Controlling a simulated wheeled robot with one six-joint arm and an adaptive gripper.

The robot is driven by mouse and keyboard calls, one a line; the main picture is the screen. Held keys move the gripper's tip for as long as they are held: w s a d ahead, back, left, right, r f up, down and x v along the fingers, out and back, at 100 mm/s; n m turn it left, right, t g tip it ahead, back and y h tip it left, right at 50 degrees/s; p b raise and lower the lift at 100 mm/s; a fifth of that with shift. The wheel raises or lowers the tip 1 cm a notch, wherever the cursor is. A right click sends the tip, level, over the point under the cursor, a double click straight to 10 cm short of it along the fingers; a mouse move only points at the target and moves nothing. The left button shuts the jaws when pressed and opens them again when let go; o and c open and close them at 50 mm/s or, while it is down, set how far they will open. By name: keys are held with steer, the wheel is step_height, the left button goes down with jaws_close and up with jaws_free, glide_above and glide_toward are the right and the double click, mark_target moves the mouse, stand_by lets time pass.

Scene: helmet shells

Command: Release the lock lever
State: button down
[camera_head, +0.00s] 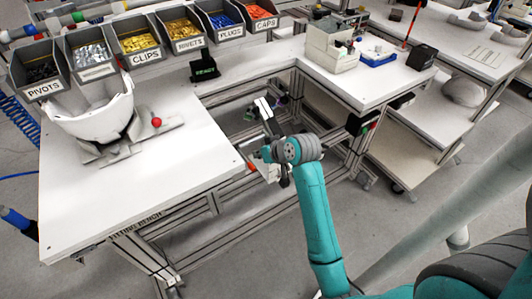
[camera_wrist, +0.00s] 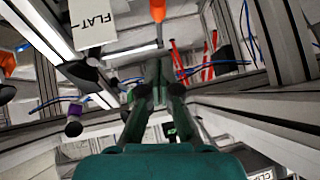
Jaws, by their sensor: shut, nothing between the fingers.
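A red ball knob (camera_head: 156,122) stands at the grey fixture (camera_head: 125,146) beside the white helmet shell (camera_head: 98,112), on the bench at left. It looks like the end of the lock lever; the lever's arm is too small to make out. My gripper shows in the wrist view (camera_wrist: 159,68) with its fingers together and nothing between them. In the head view my arm reaches past the bench's right edge, well to the right of the knob and apart from it. The wrist view shows no lever or helmet shell.
Labelled bins stand along the back of the white bench (camera_head: 90,205), whose front is clear. In the wrist view, an orange-handled tool (camera_wrist: 157,10), a white FLAT card (camera_wrist: 91,22) and a purple-ended item (camera_wrist: 73,126) are near my gripper, among metal frame bars.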

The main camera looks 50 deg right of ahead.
mark_target(250, 163)
steer(key=shift+w+a+f, duration=0.1)
steer(key=shift+w+f, duration=0.2)
steer(key=shift+f, duration=0.6)
steer(key=shift+w+a+f, duration=0.1)
steer(key=shift+w+f, duration=0.15)
steer(key=shift+f, duration=0.65)
steer(key=shift+w+a+f, duration=0.1)
steer(key=shift+w+f, duration=0.2)
steer(key=shift+f, duration=0.6)
steer(key=shift+f, duration=0.1)
step_height(250, 163, down, 9)
steer(key=t, duration=0.2)
steer(key=shift+w+t+h, duration=0.3)
steer(key=shift+w+t, duration=0.05)
steer(key=shift+t, duration=0.05)
steer(key=shift+d+f, duration=0.1)
